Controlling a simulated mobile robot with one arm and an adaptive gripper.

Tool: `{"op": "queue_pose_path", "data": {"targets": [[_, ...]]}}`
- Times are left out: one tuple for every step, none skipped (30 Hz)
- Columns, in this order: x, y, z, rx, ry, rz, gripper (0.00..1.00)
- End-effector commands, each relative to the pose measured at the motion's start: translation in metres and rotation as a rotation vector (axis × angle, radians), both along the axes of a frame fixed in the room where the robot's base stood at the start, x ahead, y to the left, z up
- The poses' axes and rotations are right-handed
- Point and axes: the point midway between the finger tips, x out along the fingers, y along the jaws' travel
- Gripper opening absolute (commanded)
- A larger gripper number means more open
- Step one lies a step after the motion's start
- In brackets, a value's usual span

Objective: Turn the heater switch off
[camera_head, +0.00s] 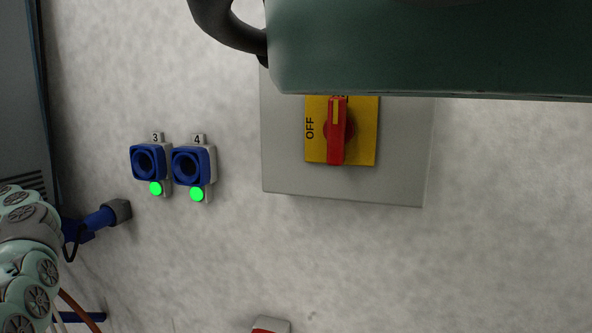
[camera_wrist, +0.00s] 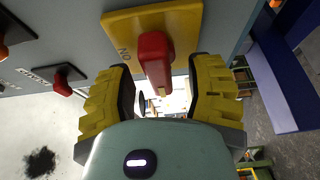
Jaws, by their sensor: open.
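In the wrist view a red rotary switch handle (camera_wrist: 155,58) stands out from a yellow plate (camera_wrist: 120,28) on a blue-grey panel. Letters that look like ON, seen turned, are on the plate at the left. My gripper (camera_wrist: 161,78) is open, with its yellow ridged fingers left and right of the handle. Whether they touch it cannot be told. In the head view a red switch handle (camera_head: 337,140) is upright on a yellow plate (camera_head: 364,145), with OFF printed at its left. I cannot tell whether both views show the same switch. My gripper does not show in the head view.
Smaller black switches with red knobs (camera_wrist: 62,87) sit left of my gripper. In the head view a grey box (camera_head: 285,175) carries the switch. Blue sockets 3 (camera_head: 147,160) and 4 (camera_head: 191,166) have green lights. A dark green body (camera_head: 430,50) covers the box's top.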

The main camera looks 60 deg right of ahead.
Motion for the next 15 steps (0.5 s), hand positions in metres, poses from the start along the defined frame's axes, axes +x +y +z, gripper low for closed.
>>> {"op": "queue_pose_path", "data": {"targets": [[-0.004, -0.004, -0.001, -0.003, 0.001, -0.001, 0.53], [-0.007, -0.006, -0.001, -0.003, 0.002, -0.002, 0.53], [-0.012, -0.01, -0.002, -0.005, 0.002, -0.002, 0.53], [-0.016, -0.013, -0.002, -0.005, 0.003, 0.0, 0.53], [-0.02, -0.015, -0.003, -0.008, 0.005, 0.001, 0.53], [-0.026, -0.022, -0.002, -0.008, 0.003, -0.002, 0.53], [-0.03, -0.026, -0.002, -0.006, 0.003, -0.002, 0.53], [-0.035, -0.03, -0.002, -0.006, 0.004, -0.002, 0.53], [-0.041, -0.034, -0.003, -0.008, 0.006, 0.0, 0.53], [-0.045, -0.039, -0.003, -0.007, 0.007, -0.001, 0.53], [-0.05, -0.043, -0.002, -0.007, 0.005, -0.001, 0.53], [-0.056, -0.048, -0.001, -0.007, 0.003, -0.001, 0.53], [-0.06, -0.051, -0.002, -0.007, 0.004, 0.0, 0.53], [-0.064, -0.054, -0.002, -0.006, 0.008, 0.0, 0.53], [-0.068, -0.058, -0.002, -0.004, 0.007, -0.001, 0.53]]}}
